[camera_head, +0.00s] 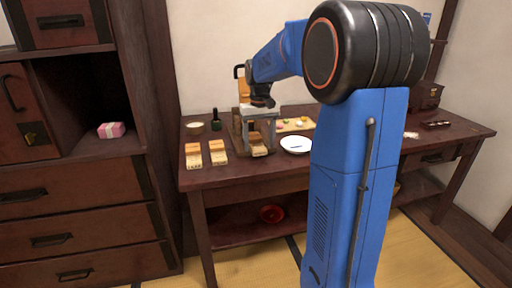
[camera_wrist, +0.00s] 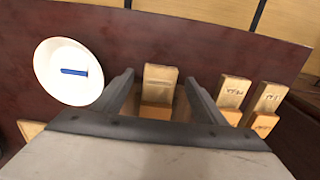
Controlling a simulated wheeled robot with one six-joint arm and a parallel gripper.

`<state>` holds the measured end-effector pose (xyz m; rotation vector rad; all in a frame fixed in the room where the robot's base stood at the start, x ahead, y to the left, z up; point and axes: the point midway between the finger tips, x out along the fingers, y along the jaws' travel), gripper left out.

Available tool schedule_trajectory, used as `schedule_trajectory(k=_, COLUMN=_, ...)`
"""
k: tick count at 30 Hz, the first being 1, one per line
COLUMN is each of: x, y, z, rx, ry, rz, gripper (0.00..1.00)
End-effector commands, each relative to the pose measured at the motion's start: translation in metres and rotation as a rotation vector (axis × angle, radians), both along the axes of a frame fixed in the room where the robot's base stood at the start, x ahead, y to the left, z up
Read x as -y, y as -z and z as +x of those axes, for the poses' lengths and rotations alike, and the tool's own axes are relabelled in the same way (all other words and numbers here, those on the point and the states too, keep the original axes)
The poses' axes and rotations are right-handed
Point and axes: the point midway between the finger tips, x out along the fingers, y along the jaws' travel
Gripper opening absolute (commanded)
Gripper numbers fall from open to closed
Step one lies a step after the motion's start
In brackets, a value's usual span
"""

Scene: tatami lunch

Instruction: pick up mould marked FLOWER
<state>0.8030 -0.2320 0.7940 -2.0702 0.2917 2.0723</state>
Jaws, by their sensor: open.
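Three wooden moulds with marks lie on the dark table. One mould (camera_wrist: 160,74) shows between my gripper's fingers in the wrist view; it also shows below the gripper in the head view (camera_head: 258,150). A second mould (camera_wrist: 233,92) and a third mould (camera_wrist: 268,98) lie beside each other to its right there; in the head view they are on the left (camera_head: 217,153) (camera_head: 193,156). I cannot read the marks, so I cannot tell which says FLOWER. My gripper (camera_wrist: 158,82) is open, its fingers on either side of the first mould, holding nothing.
A white plate (camera_head: 296,150) with a blue item stands right of my gripper. A small bowl (camera_head: 195,127), a dark bottle (camera_head: 215,118) and a wooden frame (camera_head: 236,130) stand on the left. A tray with small pieces (camera_head: 310,124) lies behind the plate.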

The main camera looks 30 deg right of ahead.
Motion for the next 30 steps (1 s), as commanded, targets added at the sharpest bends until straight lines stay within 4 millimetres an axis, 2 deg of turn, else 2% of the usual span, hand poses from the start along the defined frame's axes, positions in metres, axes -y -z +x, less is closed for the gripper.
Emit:
schedule_trajectory(k=5, x=0.000, y=0.016, z=0.000, rx=0.000, ry=0.000, rz=0.000, gripper=0.66)
schedule_trajectory(k=13, x=0.000, y=0.018, z=0.001, rx=0.001, ry=0.000, rz=0.000, gripper=0.66)
schedule_trajectory(k=18, x=0.000, y=0.018, z=0.001, rx=0.001, ry=0.000, rz=0.000, gripper=0.25)
schedule_trajectory(k=19, x=0.000, y=0.018, z=0.001, rx=0.001, ry=0.000, rz=0.000, gripper=0.20)
schedule_trajectory(k=26, x=0.000, y=0.017, z=0.001, rx=0.001, ry=0.000, rz=0.000, gripper=0.20)
schedule_trajectory(k=30, x=0.000, y=0.010, z=0.001, rx=0.002, ry=0.000, rz=-0.001, gripper=0.20)
